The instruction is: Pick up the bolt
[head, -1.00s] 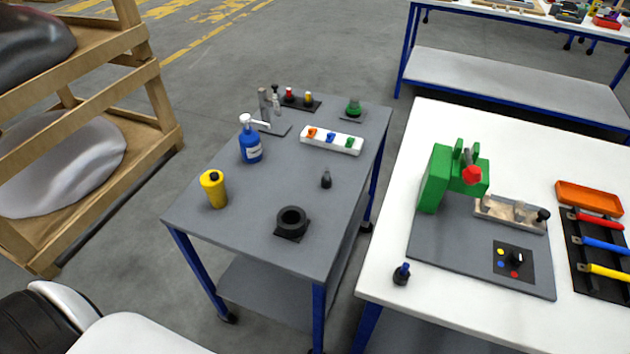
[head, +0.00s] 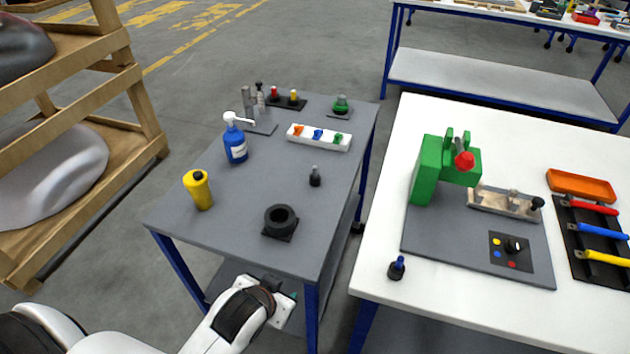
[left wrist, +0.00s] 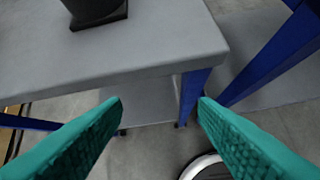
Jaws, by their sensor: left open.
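No part is clearly recognisable as the bolt. A small dark upright piece with a grey tip (head: 315,177) stands on the grey table, and a small black piece with a blue top (head: 397,268) stands on the white table. Either may be the bolt; I cannot tell which. My left gripper (head: 284,293) is at the grey table's front edge, apart from both pieces. In the left wrist view its two teal fingers (left wrist: 157,104) are spread with nothing between them. My right gripper is not in view.
The grey table (head: 225,235) holds a black ring on a square base (head: 281,222), a yellow bottle (head: 198,190), a blue pump bottle (head: 235,143) and a white strip (head: 319,138). A green machine (head: 428,172) stands on the white table (head: 450,318). A gap separates the tables.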

